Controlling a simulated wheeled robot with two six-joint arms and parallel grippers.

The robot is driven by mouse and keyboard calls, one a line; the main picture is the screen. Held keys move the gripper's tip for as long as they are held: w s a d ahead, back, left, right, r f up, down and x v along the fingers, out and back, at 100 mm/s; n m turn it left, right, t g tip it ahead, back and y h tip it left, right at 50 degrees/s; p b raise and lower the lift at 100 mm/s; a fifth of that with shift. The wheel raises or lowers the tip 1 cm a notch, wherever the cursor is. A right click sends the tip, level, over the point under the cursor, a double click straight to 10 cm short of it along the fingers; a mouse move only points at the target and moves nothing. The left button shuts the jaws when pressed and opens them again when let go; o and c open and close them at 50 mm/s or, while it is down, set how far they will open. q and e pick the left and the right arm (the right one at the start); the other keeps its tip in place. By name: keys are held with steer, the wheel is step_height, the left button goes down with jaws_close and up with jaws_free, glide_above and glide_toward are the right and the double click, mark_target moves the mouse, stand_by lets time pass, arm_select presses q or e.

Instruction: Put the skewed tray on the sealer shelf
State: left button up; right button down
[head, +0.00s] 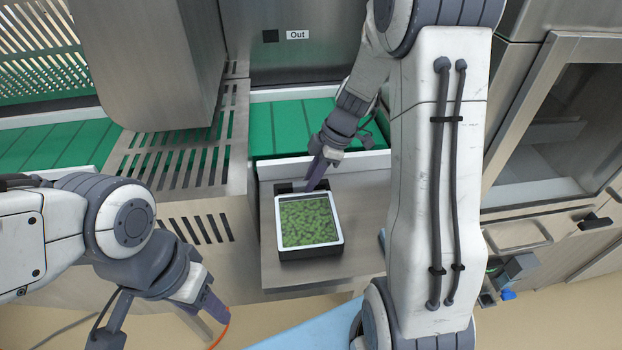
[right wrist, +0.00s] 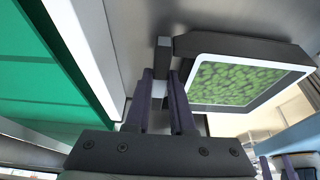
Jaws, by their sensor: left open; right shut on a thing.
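The tray (head: 312,251) is black with a pale rim and green pieces inside. It is at the steel shelf (head: 352,255) in front of the green belt, turned slightly against the shelf's edges. In the right wrist view the tray (right wrist: 247,41) is at the upper right, with a dark block (right wrist: 163,52) at its side. My right gripper (head: 314,178) is at the tray's far side, shut on that part of the tray; the fingertips (right wrist: 163,85) partly hide the contact. My left gripper (head: 212,305) is open and empty, low at the left, apart from the tray.
A green belt (head: 285,125) lies behind the shelf, beneath a steel housing marked "Out" (head: 298,35). A slotted steel cover (head: 185,150) is to the left. A glass-fronted cabinet (head: 550,110) stands at the right. Bare shelf shows to the tray's right.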

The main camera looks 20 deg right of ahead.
steer(key=shift+b, duration=0.65)
stand_by(0.7)
steer(key=c, duration=0.7)
jaws_free()
steer(key=c, duration=0.3)
steer(key=shift+r+p, duration=2.1)
steer(key=shift+r, duration=1.45)
